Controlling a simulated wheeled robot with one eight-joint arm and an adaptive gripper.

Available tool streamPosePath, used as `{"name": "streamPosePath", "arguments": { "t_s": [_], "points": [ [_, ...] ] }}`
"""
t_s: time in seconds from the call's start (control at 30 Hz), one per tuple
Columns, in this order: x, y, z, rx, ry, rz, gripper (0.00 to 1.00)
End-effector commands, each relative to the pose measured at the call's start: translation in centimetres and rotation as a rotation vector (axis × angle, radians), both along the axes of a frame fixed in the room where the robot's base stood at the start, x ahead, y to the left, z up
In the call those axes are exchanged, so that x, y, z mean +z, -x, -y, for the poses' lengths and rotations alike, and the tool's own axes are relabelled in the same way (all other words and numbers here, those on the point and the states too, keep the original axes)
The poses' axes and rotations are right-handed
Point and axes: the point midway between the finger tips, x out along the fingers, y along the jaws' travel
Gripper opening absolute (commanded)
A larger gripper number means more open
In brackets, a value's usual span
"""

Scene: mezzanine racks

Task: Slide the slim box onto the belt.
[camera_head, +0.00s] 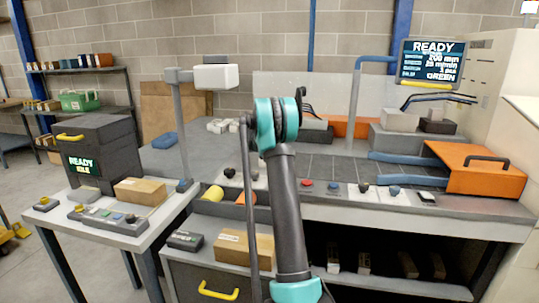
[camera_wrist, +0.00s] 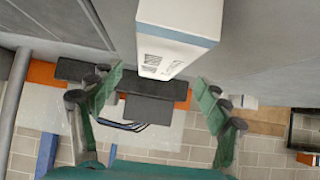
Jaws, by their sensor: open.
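In the wrist view, which looks upside down, a slim white box (camera_wrist: 182,20) with a blue-grey stripe and dark print reaches in from the top edge. My gripper (camera_wrist: 159,80) is open, its two green fingers spread wide, one on each side below the box's end in the picture. I cannot tell whether either finger touches it. In the head view my arm stands in front, so the slim box is hidden and my gripper is mostly covered by the teal wrist joint. A dark, tiled surface, possibly the belt (camera_head: 335,168), lies behind a row of buttons.
An orange housing (camera_head: 487,168) with a dark handle stands on the right, beside blue rails. A white head (camera_head: 216,76) hangs from a grey post on the left. A side table (camera_head: 130,237) holds a brown carton. A screen (camera_head: 432,63) reads READY.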

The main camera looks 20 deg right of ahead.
Motion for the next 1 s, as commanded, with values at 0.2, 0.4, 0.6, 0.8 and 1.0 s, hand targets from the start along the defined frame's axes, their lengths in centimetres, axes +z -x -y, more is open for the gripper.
{"name": "streamPosePath", "arguments": {
  "t_s": [0.2,0.4,0.6,0.8,1.0],
  "points": [
    [-2.3,-2.5,1.8,-0.001,0.0,0.0,0.76],
    [-4.1,-4.5,3.1,-0.001,0.001,0.0,0.76],
    [-5.2,-5.6,3.8,-0.001,-0.001,0.0,0.76],
    [-5.5,-6.0,4.1,-0.001,-0.001,0.0,0.76],
    [-5.5,-6.0,4.1,0.0,0.0,0.0,0.76]
  ]
}}
